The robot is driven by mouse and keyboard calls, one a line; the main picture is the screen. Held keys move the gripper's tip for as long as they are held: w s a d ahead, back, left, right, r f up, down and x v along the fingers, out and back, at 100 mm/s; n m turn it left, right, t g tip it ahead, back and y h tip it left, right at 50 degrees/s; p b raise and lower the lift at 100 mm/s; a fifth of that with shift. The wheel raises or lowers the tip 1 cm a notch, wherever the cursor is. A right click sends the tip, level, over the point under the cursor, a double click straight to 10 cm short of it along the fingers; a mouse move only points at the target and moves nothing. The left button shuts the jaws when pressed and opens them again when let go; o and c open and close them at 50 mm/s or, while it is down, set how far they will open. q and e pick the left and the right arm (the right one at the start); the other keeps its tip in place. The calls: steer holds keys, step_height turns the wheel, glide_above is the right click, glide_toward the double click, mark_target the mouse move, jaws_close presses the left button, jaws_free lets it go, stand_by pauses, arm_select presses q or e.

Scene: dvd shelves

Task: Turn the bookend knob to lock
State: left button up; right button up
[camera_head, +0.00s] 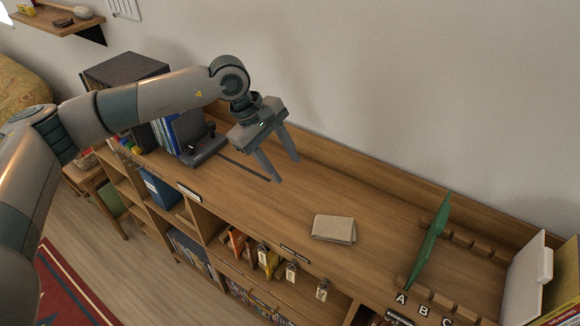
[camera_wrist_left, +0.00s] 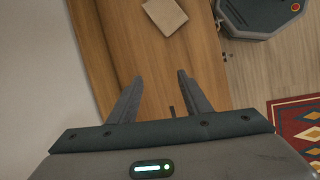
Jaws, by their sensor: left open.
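The dark grey bookend (camera_head: 205,150) stands on the shelf top at the left in the head view, against a row of books, with a small dark knob on it. Which way the knob is turned is too small to tell. A dark slot (camera_head: 245,168) runs along the wood to its right. My left gripper (camera_head: 287,171) is open and empty, above the shelf top to the right of the bookend and apart from it. In the left wrist view, its open fingers (camera_wrist_left: 160,76) have wood beneath them, and the bookend does not show. My right gripper is not in view.
A tan flat item (camera_head: 334,229) lies on the shelf top; it also shows in the left wrist view (camera_wrist_left: 166,14). A green upright panel (camera_head: 432,242) and wooden pegs stand at the right. The wall rises behind.

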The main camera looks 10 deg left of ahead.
arm_select(q)
steer(key=shift+s+d+h, duration=0.25)
steer(key=shift+d, duration=0.3)
steer(key=shift+s+d+h, duration=0.25)
steer(key=shift+d, duration=0.25)
